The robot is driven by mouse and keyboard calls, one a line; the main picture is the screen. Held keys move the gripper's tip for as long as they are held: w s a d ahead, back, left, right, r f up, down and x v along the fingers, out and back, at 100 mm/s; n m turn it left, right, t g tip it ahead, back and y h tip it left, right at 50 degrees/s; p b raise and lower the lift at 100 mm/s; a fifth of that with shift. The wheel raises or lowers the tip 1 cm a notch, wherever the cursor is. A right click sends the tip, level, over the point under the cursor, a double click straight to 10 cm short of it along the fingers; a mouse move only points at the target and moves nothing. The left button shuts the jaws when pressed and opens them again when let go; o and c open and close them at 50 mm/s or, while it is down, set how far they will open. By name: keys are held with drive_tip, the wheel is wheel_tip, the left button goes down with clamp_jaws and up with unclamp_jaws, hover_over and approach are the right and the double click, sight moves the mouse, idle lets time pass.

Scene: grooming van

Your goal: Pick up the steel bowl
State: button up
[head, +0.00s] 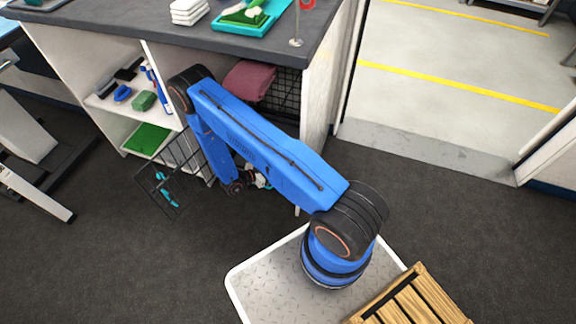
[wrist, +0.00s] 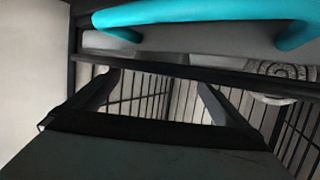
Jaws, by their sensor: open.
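I cannot make out the steel bowl for certain in either view. A grey, partly round thing with ring markings (wrist: 283,72) shows at the right in the wrist view, partly behind a dark bar; I cannot tell what it is. My gripper (wrist: 155,82) is open in the wrist view, its two dark fingers apart with nothing seen between them. Wire bars lie beyond the fingers. A thick cyan handle-like bar (wrist: 200,12) crosses the top. In the head view my blue arm reaches to the cabinet's low front and hides most of the gripper.
A wire basket (head: 166,187) with a cyan item juts from the cabinet. The shelves hold a green block (head: 144,101) and a folded maroon cloth (head: 249,81). The counter (head: 130,36) overhangs them. Dark floor (head: 110,260) is clear at front left. A wooden crate (head: 425,300) sits at lower right.

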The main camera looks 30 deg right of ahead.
drive_tip(key=shift+x, duration=2.15)
drive_tip(key=shift+w, duration=0.1)
drive_tip(key=shift+c, duration=0.6)
drive_tip(key=c, duration=0.7)
drive_tip(key=shift+r, duration=0.1)
